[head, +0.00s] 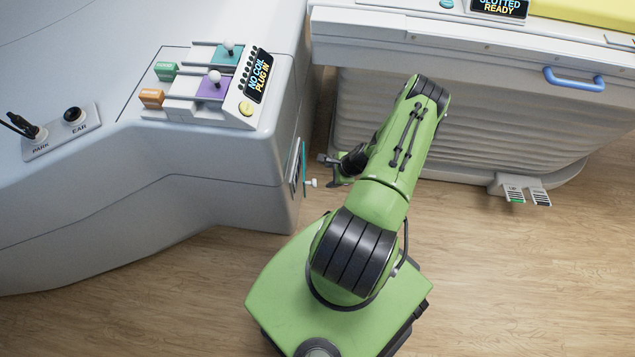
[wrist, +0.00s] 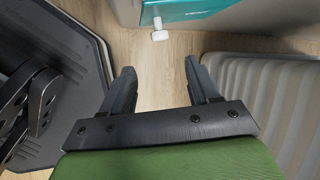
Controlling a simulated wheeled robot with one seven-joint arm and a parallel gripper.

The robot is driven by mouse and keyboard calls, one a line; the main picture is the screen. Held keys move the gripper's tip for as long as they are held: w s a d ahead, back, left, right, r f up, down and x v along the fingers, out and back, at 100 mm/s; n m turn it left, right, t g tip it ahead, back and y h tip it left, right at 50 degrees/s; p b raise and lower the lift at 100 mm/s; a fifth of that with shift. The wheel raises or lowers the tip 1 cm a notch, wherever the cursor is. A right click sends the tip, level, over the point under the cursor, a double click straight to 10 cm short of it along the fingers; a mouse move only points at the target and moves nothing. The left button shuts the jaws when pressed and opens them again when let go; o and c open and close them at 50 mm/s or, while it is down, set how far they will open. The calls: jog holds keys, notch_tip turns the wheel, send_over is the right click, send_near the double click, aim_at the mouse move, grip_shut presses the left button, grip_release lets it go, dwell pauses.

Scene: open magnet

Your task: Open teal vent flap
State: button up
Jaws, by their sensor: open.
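The teal vent flap (head: 302,168) is seen nearly edge-on in the head view, on the side of the grey machine housing. A small white knob (head: 312,183) sticks out from it to the right. In the wrist view the flap (wrist: 190,10) is at the top, with its white knob (wrist: 159,32) below its edge. My gripper (head: 330,170) is just right of the knob in the head view. In the wrist view my gripper (wrist: 158,75) has its fingers spread with nothing between them. The knob is ahead of the fingertips and apart from them.
The grey machine housing (head: 180,200) stands on the left, with a slider panel (head: 205,85) on top. A patient table with ribbed sides (head: 460,125) and a blue handle (head: 574,80) stands behind my arm. Pedals (head: 525,193) are at its foot. Wooden floor is clear at lower right.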

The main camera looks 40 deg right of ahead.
jog(key=b+x, duration=0.4)
jog(key=x, duration=0.8)
jog(key=shift+f+b, duration=0.3)
jog(key=shift+f, duration=0.1)
jog(key=shift+w, duration=0.1)
grip_shut()
